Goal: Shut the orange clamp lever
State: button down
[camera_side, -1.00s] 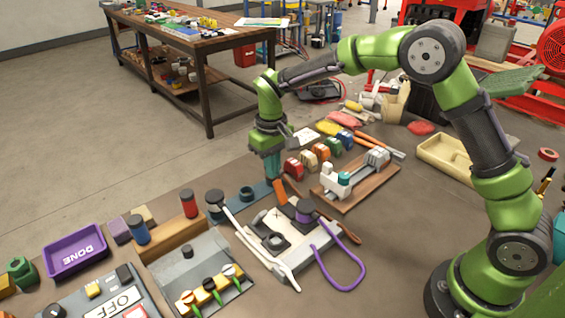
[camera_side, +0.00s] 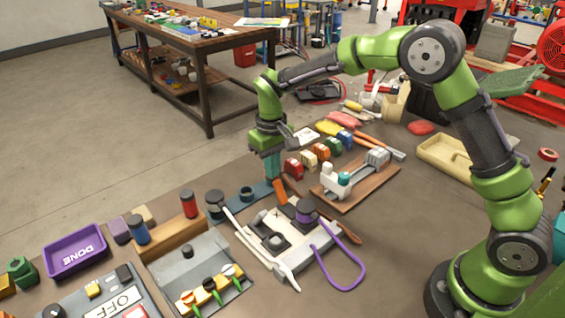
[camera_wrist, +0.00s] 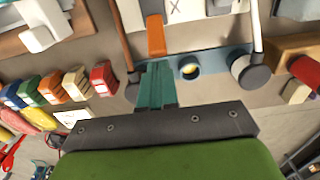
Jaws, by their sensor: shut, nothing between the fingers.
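The orange clamp lever (camera_side: 281,189) sticks up at the far edge of the pale clamp fixture (camera_side: 279,268), near its purple knob. In the wrist view the orange lever (camera_wrist: 155,35) lies just beyond my fingertips, a little left of centre. My gripper (camera_side: 272,176) points down beside the lever, on its far-left side. In the wrist view its teal fingers (camera_wrist: 157,75) are together with nothing between them. Their tips look very near the lever; I cannot tell whether they touch. The lever's lower end is partly hidden in the side view.
A blue-grey plate with a round socket (camera_side: 246,193) lies just left of my fingers. Several coloured blocks (camera_side: 308,160) and a wooden board (camera_side: 377,187) lie to the right. A purple loop (camera_side: 345,286) lies in front.

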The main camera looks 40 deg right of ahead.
aim_at(283, 196)
dwell(0.4)
jog(key=shift+f, duration=1.55)
jog(key=shift+s, duration=0.7)
jog(key=shift+s+f, duration=0.1)
jog(key=shift+s, duration=1.1)
jog(key=shift+w+r, duration=0.2)
jog(key=shift+r, duration=0.85)
jog(key=shift+w+r, duration=0.15)
jog(key=shift+r, duration=0.95)
jog(key=shift+w+r, duration=0.2)
jog(key=shift+r, duration=0.85)
